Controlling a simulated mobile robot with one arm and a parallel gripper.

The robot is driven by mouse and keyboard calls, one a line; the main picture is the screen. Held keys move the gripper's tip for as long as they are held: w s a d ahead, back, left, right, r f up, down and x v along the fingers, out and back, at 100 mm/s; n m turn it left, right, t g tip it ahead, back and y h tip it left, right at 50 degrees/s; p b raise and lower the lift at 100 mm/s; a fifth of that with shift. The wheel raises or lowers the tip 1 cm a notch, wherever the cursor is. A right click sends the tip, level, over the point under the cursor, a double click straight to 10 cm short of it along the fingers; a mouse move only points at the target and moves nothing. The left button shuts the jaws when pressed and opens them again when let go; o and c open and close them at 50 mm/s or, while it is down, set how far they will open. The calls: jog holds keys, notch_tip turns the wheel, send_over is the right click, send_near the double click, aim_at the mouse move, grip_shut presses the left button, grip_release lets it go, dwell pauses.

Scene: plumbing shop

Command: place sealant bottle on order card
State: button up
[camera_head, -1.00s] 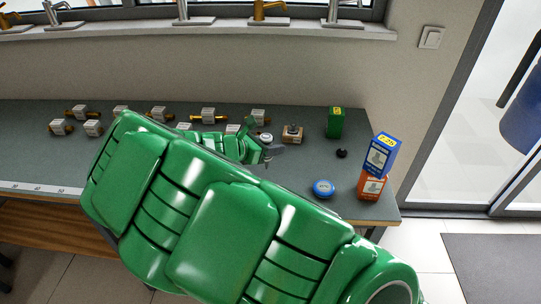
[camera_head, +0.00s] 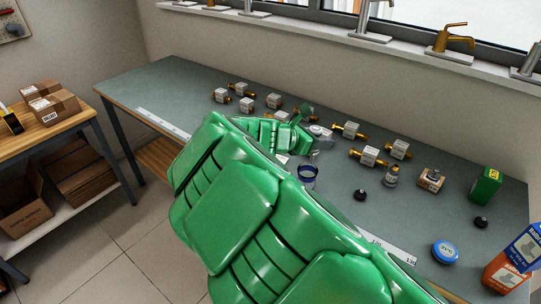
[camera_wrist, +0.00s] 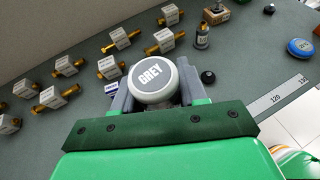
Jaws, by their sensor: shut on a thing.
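My gripper (camera_wrist: 153,88) is shut on a bottle with a round white-rimmed grey cap (camera_wrist: 152,80) marked "GREY", seen from above in the wrist view. The cap hides most of the bottle's body. I take it to be the sealant bottle. In the head view my gripper (camera_head: 318,138) is over the table's middle, partly hidden by my green arm. A small white-and-blue piece (camera_wrist: 112,87) shows just left of the fingers in the wrist view; it may be the order card, but I cannot tell. Whether the bottle touches the table is hidden.
Several brass fittings with white tags stand behind the gripper, such as this one (camera_head: 350,130). The table's left end (camera_head: 150,85) is clear.

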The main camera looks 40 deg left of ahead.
jog(key=s+a+n+t+y, duration=0.1)
jog(key=s+a+n+y, duration=0.1)
jog(key=s+a, duration=0.5)
jog(key=w+a+f, duration=0.8)
jog(key=w+a, duration=0.3)
jog(key=a, duration=0.1)
jog(key=shift+w+f, duration=0.15)
dwell(0.4)
jog(key=shift+a+f, duration=0.1)
jog(key=shift+w+a+f, duration=0.1)
jog(key=shift+f, duration=0.8)
jog(key=shift+w+a+f, duration=0.1)
jog(key=shift+f, duration=0.75)
jog(key=shift+f, duration=0.1)
jog(key=o, duration=1.1)
